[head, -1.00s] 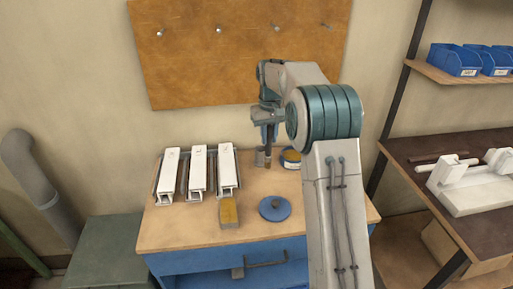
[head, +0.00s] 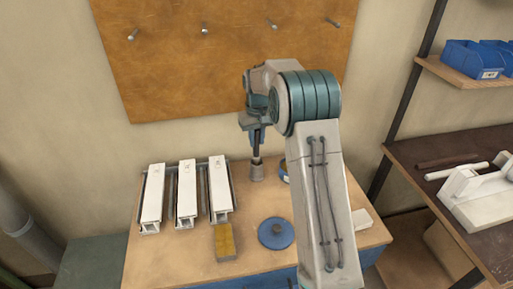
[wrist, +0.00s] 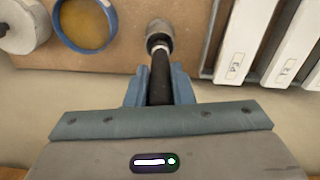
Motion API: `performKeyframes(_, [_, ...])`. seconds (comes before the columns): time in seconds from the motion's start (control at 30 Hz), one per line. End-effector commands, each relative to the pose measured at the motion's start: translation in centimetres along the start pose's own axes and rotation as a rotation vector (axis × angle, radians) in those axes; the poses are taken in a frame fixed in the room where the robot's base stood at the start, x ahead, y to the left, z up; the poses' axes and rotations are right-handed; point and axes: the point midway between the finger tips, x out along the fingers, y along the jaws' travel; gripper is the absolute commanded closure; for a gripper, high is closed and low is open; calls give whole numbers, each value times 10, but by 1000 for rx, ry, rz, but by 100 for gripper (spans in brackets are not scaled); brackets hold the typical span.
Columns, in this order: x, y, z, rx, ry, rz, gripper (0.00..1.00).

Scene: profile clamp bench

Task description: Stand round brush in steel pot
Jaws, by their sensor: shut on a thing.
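My gripper (head: 256,134) is shut on the round brush, whose dark handle (wrist: 159,80) stands between the fingers in the wrist view. In the head view the brush (head: 257,149) points down, roughly upright, from the fingers.
Several white profiles in clamps (head: 187,196) stand left of the pot. A blue tin with yellowish contents (wrist: 86,45) and a pale roll (wrist: 22,27) stand on its other side. A yellow-topped block (head: 224,241) and a blue disc (head: 276,233) lie in front.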

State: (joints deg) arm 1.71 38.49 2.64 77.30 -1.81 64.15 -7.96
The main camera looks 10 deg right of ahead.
Motion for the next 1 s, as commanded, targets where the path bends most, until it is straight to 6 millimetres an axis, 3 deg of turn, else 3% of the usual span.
performKeyframes(0.3, [37,0,1,0,-2,0,100])
performKeyframes(0.67, [42,0,0,0,0,0,100])
performKeyframes(0.7, [42,0,0,0,0,0,73])
performKeyframes(0.77, [41,0,0,0,0,0,57])
performKeyframes(1.0, [41,0,0,0,0,0,57])
